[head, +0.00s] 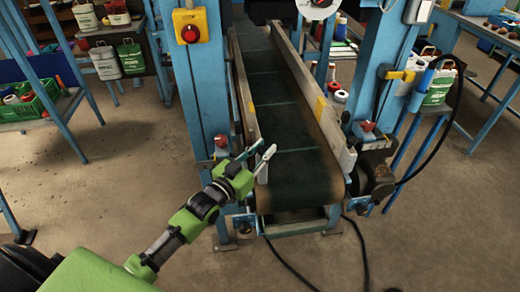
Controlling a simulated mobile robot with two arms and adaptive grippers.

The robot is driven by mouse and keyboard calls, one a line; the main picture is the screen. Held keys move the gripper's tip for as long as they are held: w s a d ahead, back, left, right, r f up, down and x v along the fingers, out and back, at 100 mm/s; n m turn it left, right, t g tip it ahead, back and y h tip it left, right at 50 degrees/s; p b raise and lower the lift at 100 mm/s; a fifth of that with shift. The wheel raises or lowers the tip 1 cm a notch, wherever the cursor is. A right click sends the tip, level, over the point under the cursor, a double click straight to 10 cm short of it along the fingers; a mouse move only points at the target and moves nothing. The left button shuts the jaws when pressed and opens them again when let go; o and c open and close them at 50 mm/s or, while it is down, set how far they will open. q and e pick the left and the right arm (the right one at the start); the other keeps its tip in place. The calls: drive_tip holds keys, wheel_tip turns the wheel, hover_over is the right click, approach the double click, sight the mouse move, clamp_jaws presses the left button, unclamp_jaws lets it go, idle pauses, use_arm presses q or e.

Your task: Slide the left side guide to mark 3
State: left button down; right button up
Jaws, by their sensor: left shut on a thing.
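The left side guide (241,80) is a long, pale rail along the left edge of the dark green conveyor belt (285,130). It has a small yellow patch near its front end. My left gripper (267,147), on the green arm, is at the front end of this guide, shut on it. The gripper hides part of the guide's end. A red knob (221,140) sits on the blue frame just left of the gripper. I cannot read any numbered marks. My right gripper is out of view.
The right side guide (318,95) runs along the belt's other edge, with a red knob (367,126) beside its end. Blue posts (197,75) flank the conveyor. A red stop button (190,34) is on the left post. The floor at left is mostly clear; black cables lie in front.

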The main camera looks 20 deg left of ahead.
use_arm(q)
drive_tip(key=shift+w+d+r, duration=0.15)
drive_tip(key=shift+w+d, duration=0.25)
drive_tip(key=shift+d, duration=0.35)
drive_tip(key=shift+w+d, duration=0.25)
drive_tip(key=shift+d, duration=0.1)
drive_tip(key=c, duration=1.8)
unclamp_jaws()
drive_tip(key=shift+a, duration=0.1)
drive_tip(key=shift+o, duration=0.2)
drive_tip(key=shift+s+f, duration=0.2)
drive_tip(key=v, duration=1.1)
drive_tip(key=shift+s+a, duration=0.2)
drive_tip(key=shift+s, duration=0.15)
